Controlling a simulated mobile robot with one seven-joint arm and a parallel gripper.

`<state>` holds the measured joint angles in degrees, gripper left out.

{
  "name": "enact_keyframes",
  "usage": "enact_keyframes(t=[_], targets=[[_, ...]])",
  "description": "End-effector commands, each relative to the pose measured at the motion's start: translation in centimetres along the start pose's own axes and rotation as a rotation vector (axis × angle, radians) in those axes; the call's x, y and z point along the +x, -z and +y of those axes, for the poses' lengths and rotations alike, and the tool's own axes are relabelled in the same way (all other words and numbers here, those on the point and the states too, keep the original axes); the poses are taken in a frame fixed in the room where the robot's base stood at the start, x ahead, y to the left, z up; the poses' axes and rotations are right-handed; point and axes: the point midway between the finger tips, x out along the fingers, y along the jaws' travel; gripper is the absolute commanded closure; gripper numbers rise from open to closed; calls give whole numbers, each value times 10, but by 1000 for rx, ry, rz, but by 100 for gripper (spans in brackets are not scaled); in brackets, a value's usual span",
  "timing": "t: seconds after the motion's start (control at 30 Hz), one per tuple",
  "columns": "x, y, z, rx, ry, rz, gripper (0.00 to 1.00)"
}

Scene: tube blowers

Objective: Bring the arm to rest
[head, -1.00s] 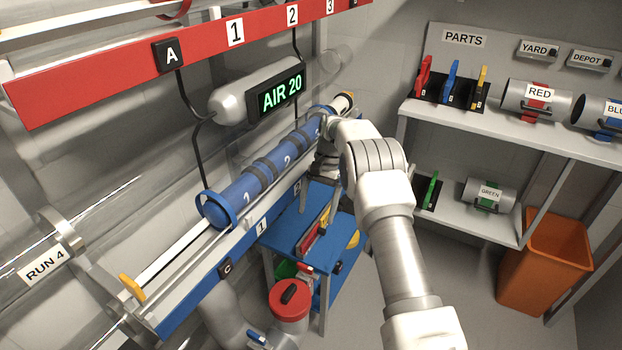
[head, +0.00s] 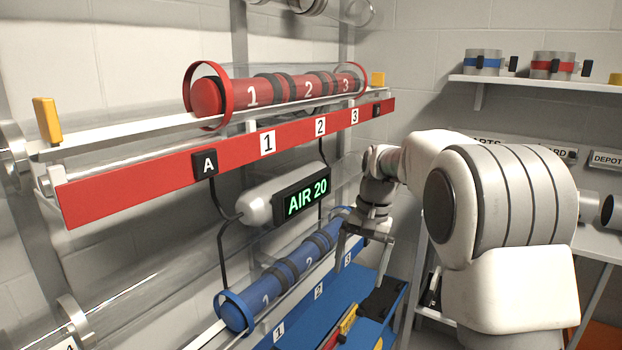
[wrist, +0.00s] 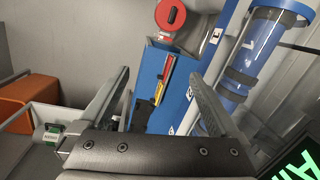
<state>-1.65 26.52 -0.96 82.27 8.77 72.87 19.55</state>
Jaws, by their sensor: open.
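My gripper (head: 361,272) is open in the head view, with its fingers pointing down. It hangs in front of the right end of the blue tube (head: 285,275), below the red rail (head: 230,153). In the wrist view my gripper (wrist: 160,76) shows its two fingers spread wide with nothing held between them. Beyond the fingers are a blue cart (wrist: 150,75) and the numbered blue tube (wrist: 250,50). I cannot tell the exact gap between the gripper and the blue tube.
The AIR 20 display (head: 302,198) hangs between the rails, left of my gripper. A red tube (head: 280,90) lies on the upper rail. Shelves with banded cylinders (head: 483,62) stand at the right. An orange bin (wrist: 28,97) shows at the wrist view's left.

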Motion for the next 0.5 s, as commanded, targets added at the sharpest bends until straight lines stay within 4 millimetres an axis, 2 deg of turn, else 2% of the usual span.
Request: enact_keyframes(t=[0.03,0.2,0.5], targets=[[-12,-11,4,-15,4,22,3],[-41,-43,19,-64,10,90,3],[-75,-105,49,-154,12,211,3]])
